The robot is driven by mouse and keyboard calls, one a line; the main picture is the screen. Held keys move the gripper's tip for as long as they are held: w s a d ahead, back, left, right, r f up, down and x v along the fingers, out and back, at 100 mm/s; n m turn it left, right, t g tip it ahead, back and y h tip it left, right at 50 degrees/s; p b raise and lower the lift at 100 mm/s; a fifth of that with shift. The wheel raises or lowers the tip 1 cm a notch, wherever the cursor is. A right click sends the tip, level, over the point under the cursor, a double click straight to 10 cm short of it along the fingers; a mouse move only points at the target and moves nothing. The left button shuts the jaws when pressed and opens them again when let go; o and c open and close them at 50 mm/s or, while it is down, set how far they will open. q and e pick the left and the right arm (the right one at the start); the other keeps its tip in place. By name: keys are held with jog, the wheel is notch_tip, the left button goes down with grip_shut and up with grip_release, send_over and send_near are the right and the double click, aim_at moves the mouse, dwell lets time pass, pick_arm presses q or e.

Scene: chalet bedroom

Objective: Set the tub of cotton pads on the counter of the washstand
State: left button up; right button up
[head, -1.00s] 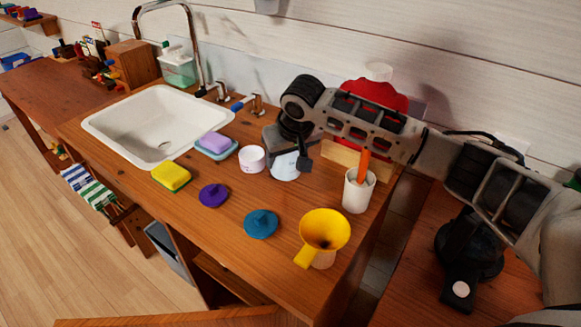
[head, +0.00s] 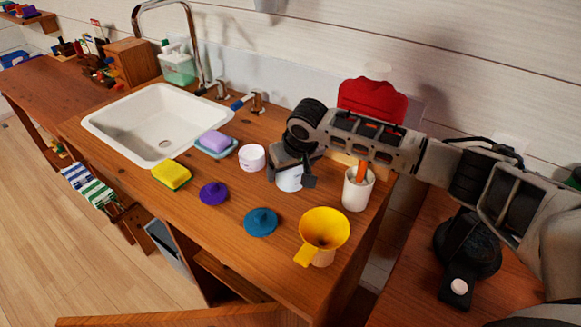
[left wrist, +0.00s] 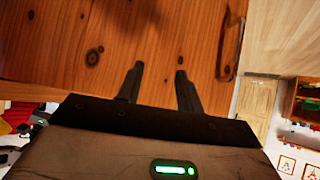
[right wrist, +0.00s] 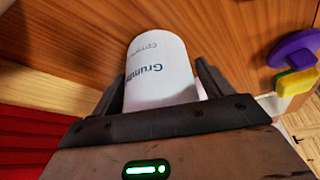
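The tub of cotton pads (head: 289,180) is a white cylinder with blue lettering. It also shows in the right wrist view (right wrist: 158,75), between the two fingers. My right gripper (head: 293,165) is around the tub, its fingers close against the sides; it looks shut on it. The tub is over the wooden counter of the washstand (head: 170,215), right of a small white pot; I cannot tell whether its base touches the wood. My left gripper (left wrist: 155,85) shows only in the left wrist view, fingers apart and empty, in front of a knotty wooden panel with a handle.
Near the tub are the white pot (head: 252,157), a teal lid (head: 261,222), a purple lid (head: 213,193), a yellow funnel (head: 324,230) and a white cup (head: 357,190). A sponge (head: 171,175), soap dish (head: 216,149) and sink (head: 160,125) lie left. Bare counter lies front left.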

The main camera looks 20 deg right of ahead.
jog(key=shift+r, duration=0.1)
jog(key=v, duration=1.2)
